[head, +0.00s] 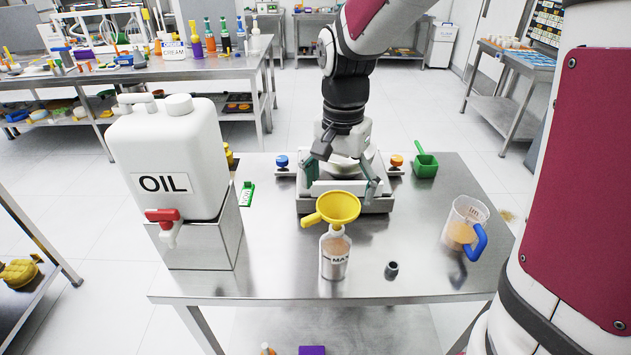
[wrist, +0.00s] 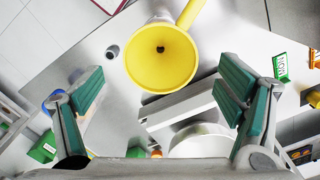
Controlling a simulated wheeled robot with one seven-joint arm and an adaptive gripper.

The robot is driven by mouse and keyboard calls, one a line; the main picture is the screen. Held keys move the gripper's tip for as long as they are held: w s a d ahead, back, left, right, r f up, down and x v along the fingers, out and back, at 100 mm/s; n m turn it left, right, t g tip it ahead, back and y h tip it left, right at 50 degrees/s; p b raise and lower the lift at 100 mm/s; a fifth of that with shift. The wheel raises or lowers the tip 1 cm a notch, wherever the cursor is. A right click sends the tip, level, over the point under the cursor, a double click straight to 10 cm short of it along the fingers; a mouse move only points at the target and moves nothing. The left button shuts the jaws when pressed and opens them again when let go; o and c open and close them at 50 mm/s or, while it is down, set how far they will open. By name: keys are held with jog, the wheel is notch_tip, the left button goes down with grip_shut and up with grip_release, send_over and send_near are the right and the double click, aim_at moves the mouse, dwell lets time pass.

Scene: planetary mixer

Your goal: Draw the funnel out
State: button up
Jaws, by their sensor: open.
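A yellow funnel (head: 338,208) sits upright in the mouth of a clear bottle (head: 335,257) near the front middle of the steel table. The bottle holds a pinkish-tan filling and has a label partly reading "MA". The funnel's handle points left in the head view. In the wrist view the funnel (wrist: 161,58) is seen from above, with its dark hole in the middle and its handle toward the upper right. My gripper (head: 340,185) is open and empty, above and behind the funnel. In the wrist view its green-padded fingers (wrist: 165,88) are wide apart, not touching the funnel.
A white oil canister (head: 165,150) with a red tap stands on a metal stand at left. A measuring jug (head: 464,225) with a blue handle is at right. A small dark cap (head: 391,270) lies right of the bottle. A scale-like device (head: 343,198) stands behind the funnel.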

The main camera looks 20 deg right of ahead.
aim_at(337, 210)
jog(key=shift+f, duration=3.15)
jog(key=c, duration=1.5)
jog(key=shift+r+p, duration=0.85)
jog(key=shift+r, duration=0.55)
jog(key=shift+r+p, duration=0.9)
jog(key=shift+r, duration=1.1)
